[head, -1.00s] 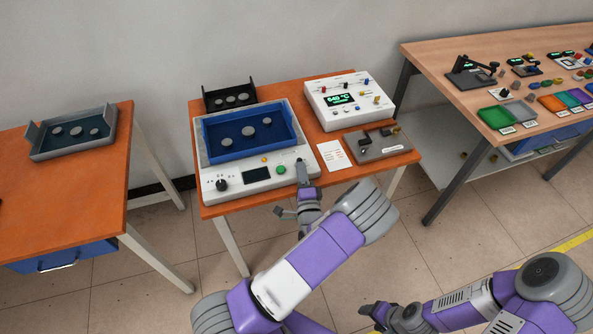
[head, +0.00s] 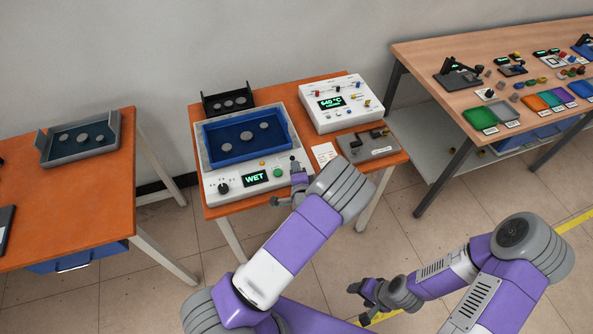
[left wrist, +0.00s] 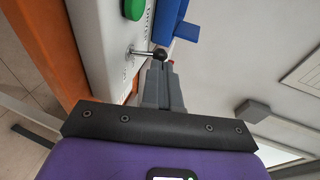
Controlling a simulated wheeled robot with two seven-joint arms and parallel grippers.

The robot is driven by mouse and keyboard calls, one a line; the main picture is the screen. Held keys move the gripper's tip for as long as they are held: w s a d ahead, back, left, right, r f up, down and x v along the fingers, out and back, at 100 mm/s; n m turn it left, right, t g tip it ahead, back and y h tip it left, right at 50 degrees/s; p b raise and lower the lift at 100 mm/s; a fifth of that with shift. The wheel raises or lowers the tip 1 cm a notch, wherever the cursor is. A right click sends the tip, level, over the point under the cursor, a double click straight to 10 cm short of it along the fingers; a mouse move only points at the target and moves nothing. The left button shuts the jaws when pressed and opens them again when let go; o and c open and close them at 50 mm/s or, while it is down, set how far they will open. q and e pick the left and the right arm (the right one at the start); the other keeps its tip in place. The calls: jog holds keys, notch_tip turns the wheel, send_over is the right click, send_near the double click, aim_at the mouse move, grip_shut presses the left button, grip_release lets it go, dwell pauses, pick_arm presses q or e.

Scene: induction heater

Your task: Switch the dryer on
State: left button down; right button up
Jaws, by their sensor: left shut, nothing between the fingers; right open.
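The dryer (head: 208,187) is a pale box holding a blue tray (head: 290,134) with several grey discs. Its display (head: 255,177) is lit and reads "WET" in green. A black knob (head: 223,188), a yellow button (head: 262,163) and a green button (head: 278,173) are on its front panel. My left gripper (head: 296,163) is shut and empty at the panel's right end. In the left wrist view, its fingertips (left wrist: 160,70) are right beside a metal lever (left wrist: 138,51) with a black ball end; contact is unclear. My right gripper (head: 364,298) is open and empty, low above the floor.
A white unit (head: 314,118) reading "640 °C", a grey plate with parts (head: 380,150) and a paper card (head: 322,152) are right of the dryer. A black tray (head: 208,106) stands behind. Another table with a grey tray (head: 48,156) is at left.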

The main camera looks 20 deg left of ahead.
pick_arm(q)
jog(key=r+p+v, duration=0.2)
jog(key=r+v, duration=0.1)
jog(key=v, duration=1)
jog(key=shift+w+a+p, duration=0.2)
jog(key=shift+w+p, duration=0.1)
